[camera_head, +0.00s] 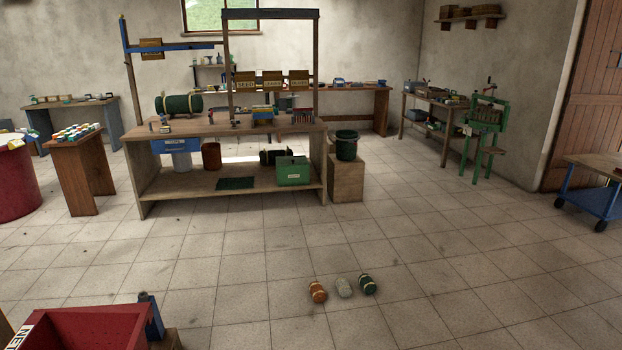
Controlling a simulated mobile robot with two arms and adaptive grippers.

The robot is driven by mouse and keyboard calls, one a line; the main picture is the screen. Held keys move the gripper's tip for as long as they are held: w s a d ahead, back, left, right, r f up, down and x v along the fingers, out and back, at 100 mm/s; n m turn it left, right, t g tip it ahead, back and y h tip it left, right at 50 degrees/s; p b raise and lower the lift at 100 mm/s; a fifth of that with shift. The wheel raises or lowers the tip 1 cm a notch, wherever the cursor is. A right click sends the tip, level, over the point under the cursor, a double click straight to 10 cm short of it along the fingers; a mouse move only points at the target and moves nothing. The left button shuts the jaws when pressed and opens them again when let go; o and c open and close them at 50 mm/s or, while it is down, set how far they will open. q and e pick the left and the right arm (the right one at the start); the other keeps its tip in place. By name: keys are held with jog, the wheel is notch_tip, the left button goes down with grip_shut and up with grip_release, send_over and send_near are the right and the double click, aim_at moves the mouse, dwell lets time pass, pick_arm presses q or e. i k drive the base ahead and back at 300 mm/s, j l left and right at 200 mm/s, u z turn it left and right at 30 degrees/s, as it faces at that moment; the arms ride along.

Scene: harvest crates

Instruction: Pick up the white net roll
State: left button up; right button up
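Three small net rolls lie in a row on the tiled floor, at the lower middle of the head view. The white net roll (344,288) is the middle one. An orange roll (318,292) lies just left of it and a dark green roll (367,284) just right of it, each with pale bands. The gaps between them are narrow. Neither of my grippers shows in this view.
A red crate (85,328) with a partly visible label stands at the lower left. A wooden workbench (230,128) with a lower shelf stands behind. A blue trolley (595,200) is at the right. The tiled floor around the rolls is clear.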

aim_at(344, 290)
jog(key=i+j+u, duration=0.1)
jog(key=i+u, duration=0.15)
jog(key=i, duration=1.65)
